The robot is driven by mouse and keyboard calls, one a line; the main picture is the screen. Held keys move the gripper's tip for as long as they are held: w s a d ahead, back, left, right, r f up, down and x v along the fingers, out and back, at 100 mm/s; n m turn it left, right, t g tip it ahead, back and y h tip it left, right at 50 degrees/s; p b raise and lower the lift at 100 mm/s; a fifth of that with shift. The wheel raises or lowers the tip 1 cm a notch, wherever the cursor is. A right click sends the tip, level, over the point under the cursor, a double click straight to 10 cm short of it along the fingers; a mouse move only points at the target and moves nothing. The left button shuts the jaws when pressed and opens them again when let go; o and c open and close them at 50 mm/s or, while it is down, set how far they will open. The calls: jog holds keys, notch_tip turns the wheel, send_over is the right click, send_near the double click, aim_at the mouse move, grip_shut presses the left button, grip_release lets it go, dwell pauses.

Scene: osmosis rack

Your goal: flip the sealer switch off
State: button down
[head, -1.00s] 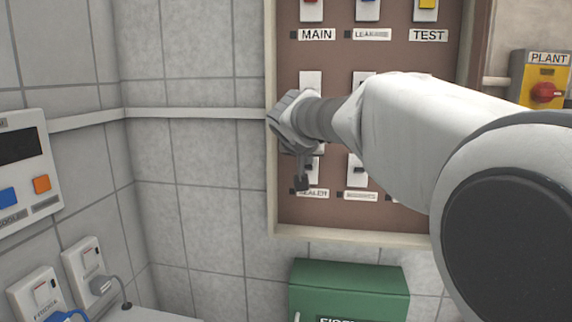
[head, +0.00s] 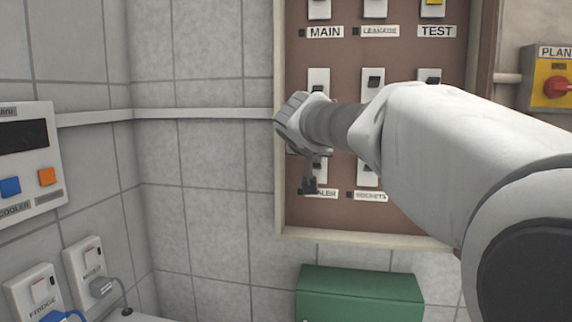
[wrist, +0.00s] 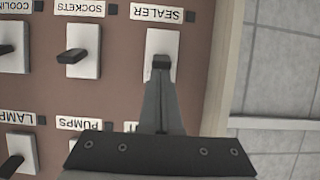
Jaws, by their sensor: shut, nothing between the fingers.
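The sealer switch is a white plate (wrist: 164,40) beside the upside-down SEALER label (wrist: 157,14) in the wrist view. My gripper (wrist: 161,62) is shut and empty, with its fingertips over the middle of that plate. They cover the switch lever, so I cannot tell its position or whether they touch it. In the head view my gripper (head: 308,187) points down in front of the lower left of the brown switchboard. Its tips cover the left part of the SEALER label (head: 323,194), and my wrist hides most of the plate.
The sockets switch (wrist: 80,50), with its dark lever, stands beside the sealer switch. The pumps label (wrist: 79,124) is near my gripper. The board's pale frame (head: 281,200) borders it on the left. A green box (head: 360,295) is below. Tiled wall lies left of the board.

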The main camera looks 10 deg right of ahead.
jog(key=shift+s+f+t+h+b, duration=0.25)
jog(key=shift+f+t+b, duration=0.4)
jog(key=shift+b, duration=2.55)
jog(key=b, duration=0.3)
jog(key=shift+s+a+f, duration=0.1)
jog(key=shift+f, duration=0.15)
jog(key=shift+f+b, duration=0.25)
jog(key=shift+b, duration=0.5)
jog(key=shift+r, duration=0.15)
jog(key=shift+s+r, duration=0.1)
jog(key=shift+r+p, duration=0.3)
jog(key=shift+p, duration=0.1)
jog(key=s+a, duration=0.3)
jog(key=s, duration=0.8)
jog(key=shift+a+r, duration=0.3)
jog(key=shift+r, duration=0.15)
